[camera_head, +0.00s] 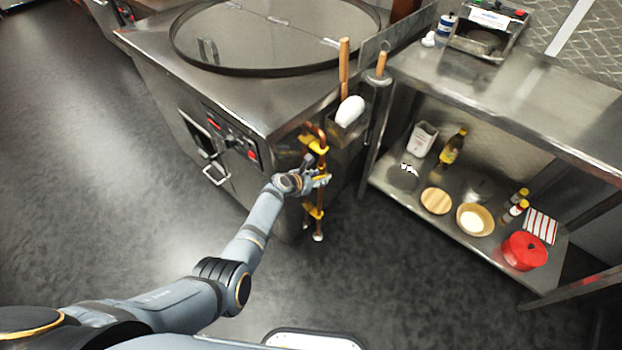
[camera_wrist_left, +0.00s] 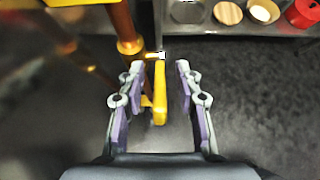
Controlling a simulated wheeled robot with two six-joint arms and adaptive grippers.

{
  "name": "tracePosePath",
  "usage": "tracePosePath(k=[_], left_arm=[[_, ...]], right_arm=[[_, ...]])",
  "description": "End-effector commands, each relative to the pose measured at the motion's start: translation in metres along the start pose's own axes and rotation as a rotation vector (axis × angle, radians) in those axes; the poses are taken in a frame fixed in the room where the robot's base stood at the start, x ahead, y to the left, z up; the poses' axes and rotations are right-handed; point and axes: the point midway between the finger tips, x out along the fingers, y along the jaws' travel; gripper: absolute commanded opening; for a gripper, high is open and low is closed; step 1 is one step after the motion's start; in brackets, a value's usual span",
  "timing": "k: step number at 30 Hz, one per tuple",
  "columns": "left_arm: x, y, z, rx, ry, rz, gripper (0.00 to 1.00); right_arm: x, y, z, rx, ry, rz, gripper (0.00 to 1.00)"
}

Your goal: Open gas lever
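The gas lever (camera_wrist_left: 159,94) is a yellow handle on a copper gas pipe (camera_wrist_left: 124,28). In the left wrist view it lies between the two fingers of my left gripper (camera_wrist_left: 160,85), with a gap visible on the right side. The fingers are apart, so the gripper is open around the lever. In the head view my left gripper (camera_head: 322,172) is at the copper pipe (camera_head: 320,208) on the tandoor's corner, and it partly hides the lever. Other yellow fittings (camera_head: 313,145) show on the pipe above and below. My right gripper is in neither view.
The steel tandoor unit (camera_head: 240,95) with a large round lid (camera_head: 270,35) stands beside the pipe. A tool holder (camera_head: 348,125) hangs just above my gripper. To the right is a steel shelf (camera_head: 500,95) with bowls, bottles and a red pot (camera_head: 524,251). The floor in front is clear.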

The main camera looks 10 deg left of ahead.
Motion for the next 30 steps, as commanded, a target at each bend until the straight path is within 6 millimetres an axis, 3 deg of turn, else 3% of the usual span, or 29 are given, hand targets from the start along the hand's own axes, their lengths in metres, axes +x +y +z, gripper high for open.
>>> tracePosePath(k=[5, 18, 23, 30], left_arm=[[-0.022, 0.000, -0.001, 0.002, -0.001, 0.003, 0.34], [-0.103, 0.001, -0.001, 0.002, 0.002, 0.003, 0.34], [-0.115, 0.000, -0.001, 0.001, 0.002, 0.002, 0.34], [-0.116, 0.000, 0.000, 0.001, 0.002, 0.002, 0.34]], right_arm=[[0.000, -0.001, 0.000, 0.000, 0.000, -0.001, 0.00], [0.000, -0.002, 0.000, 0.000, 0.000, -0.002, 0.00], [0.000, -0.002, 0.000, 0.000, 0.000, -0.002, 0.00], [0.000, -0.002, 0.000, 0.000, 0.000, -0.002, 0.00]])
